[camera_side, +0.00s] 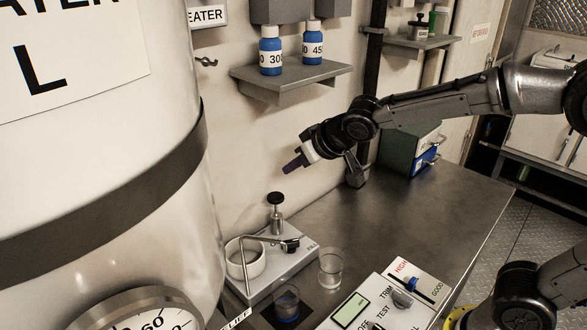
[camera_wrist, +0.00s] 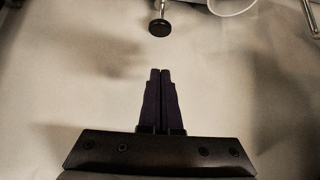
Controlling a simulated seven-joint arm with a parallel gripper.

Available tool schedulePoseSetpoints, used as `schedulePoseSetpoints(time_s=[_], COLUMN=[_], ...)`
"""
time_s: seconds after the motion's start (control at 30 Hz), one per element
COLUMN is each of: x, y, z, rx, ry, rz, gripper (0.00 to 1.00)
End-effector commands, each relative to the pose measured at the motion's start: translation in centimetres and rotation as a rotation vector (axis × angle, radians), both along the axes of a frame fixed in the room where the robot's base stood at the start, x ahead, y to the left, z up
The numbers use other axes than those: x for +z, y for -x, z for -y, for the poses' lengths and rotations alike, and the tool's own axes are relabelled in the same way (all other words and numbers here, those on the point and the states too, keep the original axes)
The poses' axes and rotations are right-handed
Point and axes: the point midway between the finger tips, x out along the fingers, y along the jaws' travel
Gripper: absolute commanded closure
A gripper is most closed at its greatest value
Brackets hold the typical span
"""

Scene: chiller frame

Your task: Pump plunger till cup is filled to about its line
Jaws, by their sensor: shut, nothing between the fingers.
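The plunger (camera_side: 276,200) has a round black knob on a metal stem and stands upright on a pale pump base (camera_side: 285,268). Its knob also shows at the top of the wrist view (camera_wrist: 159,27). My gripper (camera_side: 291,165) is shut and empty, above the plunger and apart from it; its dark fingers are together in the wrist view (camera_wrist: 160,73). A clear cup (camera_side: 331,268) stands right of the base and looks empty. Another clear cup (camera_side: 286,303) stands in front on a dark patch, with blue at its bottom. No fill line can be made out on either.
A white round bowl (camera_side: 246,262) and a bent metal tube sit on the pump base. A control box (camera_side: 383,305) with switches is at front right. A large white tank (camera_side: 105,170) fills the left. A wall shelf (camera_side: 290,78) holds blue bottles.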

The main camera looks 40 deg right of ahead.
Motion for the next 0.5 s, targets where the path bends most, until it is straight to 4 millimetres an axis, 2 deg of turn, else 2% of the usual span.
schedulePoseSetpoints(time_s=[0.1,0.37,0.5], x=[-1.9,-5.5,-7.4], y=[-1.7,-5.3,-5.1], z=[0.1,0.1,0.1], rx=[-0.001,-0.001,0.001], ry=[0.001,0.002,0.002], rz=[-0.006,-0.003,-0.002], gripper=[1.00,1.00,1.00])
